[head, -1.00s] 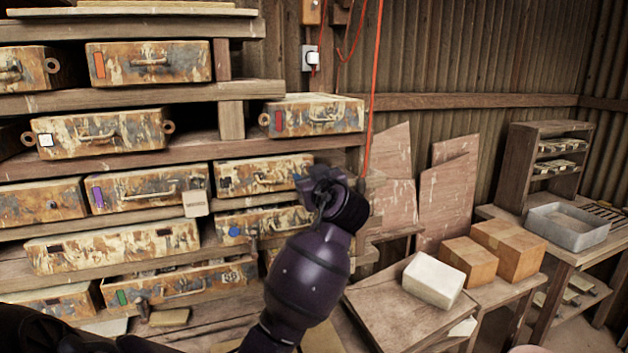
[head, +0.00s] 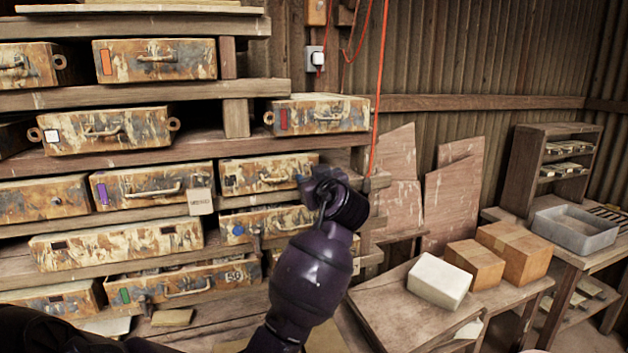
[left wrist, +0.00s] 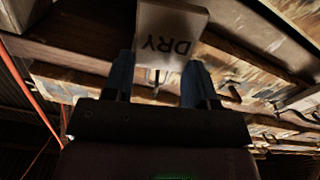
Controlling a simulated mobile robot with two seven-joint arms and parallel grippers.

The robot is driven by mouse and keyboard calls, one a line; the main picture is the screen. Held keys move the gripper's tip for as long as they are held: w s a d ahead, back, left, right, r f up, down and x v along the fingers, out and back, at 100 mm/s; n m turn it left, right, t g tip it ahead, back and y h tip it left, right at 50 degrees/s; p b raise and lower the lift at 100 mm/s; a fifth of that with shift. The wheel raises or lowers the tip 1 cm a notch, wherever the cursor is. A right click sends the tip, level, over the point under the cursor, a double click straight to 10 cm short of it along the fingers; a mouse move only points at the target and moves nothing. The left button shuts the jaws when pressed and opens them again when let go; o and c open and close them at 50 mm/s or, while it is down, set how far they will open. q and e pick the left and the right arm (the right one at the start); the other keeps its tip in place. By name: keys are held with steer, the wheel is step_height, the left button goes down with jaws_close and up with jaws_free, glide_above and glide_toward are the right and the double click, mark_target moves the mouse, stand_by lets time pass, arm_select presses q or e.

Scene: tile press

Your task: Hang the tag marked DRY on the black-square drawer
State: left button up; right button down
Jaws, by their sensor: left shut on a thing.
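The black-square drawer (head: 268,176) is weathered, with a small dark square at its left end and a handle on its front. It sits in the middle of the rack in the head view. My left gripper (head: 318,185) is in front of its right end. In the left wrist view my left gripper (left wrist: 158,74) is shut on the pale tag marked DRY (left wrist: 172,38), its lettering upside down there. The tag is hidden in the head view. I cannot tell whether it touches the drawer. My right gripper is not in view.
Another pale tag (head: 200,202) hangs by the purple-marked drawer (head: 150,188). Other drawers surround it on wooden shelves. A red cord (head: 377,90) hangs right of my gripper. A white block (head: 438,281) and brown boxes (head: 512,252) stand on tables at right.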

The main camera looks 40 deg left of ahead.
arm_select(q)
steer(key=o, duration=1)
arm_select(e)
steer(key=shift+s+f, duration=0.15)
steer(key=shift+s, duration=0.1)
arm_select(q)
steer(key=b+v, duration=0.2)
steer(key=v, duration=0.9)
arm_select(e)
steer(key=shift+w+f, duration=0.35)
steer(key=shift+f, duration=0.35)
